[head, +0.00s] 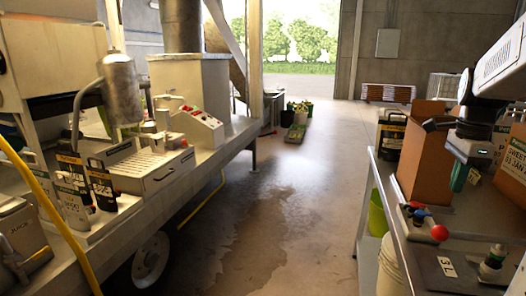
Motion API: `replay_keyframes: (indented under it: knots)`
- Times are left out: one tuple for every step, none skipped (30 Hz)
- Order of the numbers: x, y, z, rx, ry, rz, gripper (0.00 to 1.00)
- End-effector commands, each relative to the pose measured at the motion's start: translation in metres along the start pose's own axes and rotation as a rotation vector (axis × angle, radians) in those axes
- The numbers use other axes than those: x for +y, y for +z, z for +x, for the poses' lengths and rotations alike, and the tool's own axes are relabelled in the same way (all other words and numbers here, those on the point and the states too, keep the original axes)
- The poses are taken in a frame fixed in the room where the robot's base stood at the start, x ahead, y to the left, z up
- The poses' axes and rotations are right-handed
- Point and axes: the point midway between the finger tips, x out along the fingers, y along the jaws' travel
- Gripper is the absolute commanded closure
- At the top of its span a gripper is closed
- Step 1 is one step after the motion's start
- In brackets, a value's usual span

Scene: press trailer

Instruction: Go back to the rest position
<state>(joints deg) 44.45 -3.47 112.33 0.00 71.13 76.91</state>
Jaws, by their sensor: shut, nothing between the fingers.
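My arm reaches in from the upper right of the head view. My gripper (460,178) hangs from it, pointing down, its green fingers shut together with nothing seen between them. It is above the right-hand table (455,262), in front of an open brown cardboard box (424,160). I cannot tell whether the fingers touch the box. The finger tips are small in the picture.
On the table stand a red-knobbed valve (439,233) and a dark fitting (491,262). The wet floor aisle (285,215) between is clear.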

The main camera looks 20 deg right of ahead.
Motion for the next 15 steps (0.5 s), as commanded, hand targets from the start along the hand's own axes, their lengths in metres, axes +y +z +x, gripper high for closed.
replay_keyframes:
  knots:
    - [0.0, 0.0, 0.0, 0.0, 0.0, -0.012, 1.0]
    - [0.0, 0.0, 0.0, 0.0, 0.0, -0.028, 1.0]
    - [0.0, 0.0, 0.0, 0.0, 0.0, -0.06, 1.0]
    - [0.0, 0.0, 0.0, 0.0, 0.0, -0.092, 1.0]
    - [0.001, 0.0, 0.002, -0.001, 0.003, -0.13, 1.0]
    - [0.004, 0.001, 0.006, -0.004, 0.013, -0.19, 1.0]
    - [0.008, 0.002, 0.011, -0.008, 0.023, -0.241, 1.0]
    - [0.013, 0.003, 0.015, -0.012, 0.031, -0.295, 1.0]
    - [0.021, 0.007, 0.018, -0.016, 0.038, -0.377, 1.0]
    - [0.028, 0.013, 0.02, -0.019, 0.042, -0.445, 1.0]
    - [0.035, 0.019, 0.021, -0.021, 0.044, -0.517, 1.0]
    - [0.046, 0.031, 0.023, -0.023, 0.046, -0.621, 1.0]
    - [0.055, 0.04, 0.024, -0.025, 0.046, -0.701, 1.0]
    - [0.064, 0.05, 0.025, -0.026, 0.046, -0.785, 1.0]
    - [0.078, 0.065, 0.027, -0.026, 0.045, -0.904, 1.0]
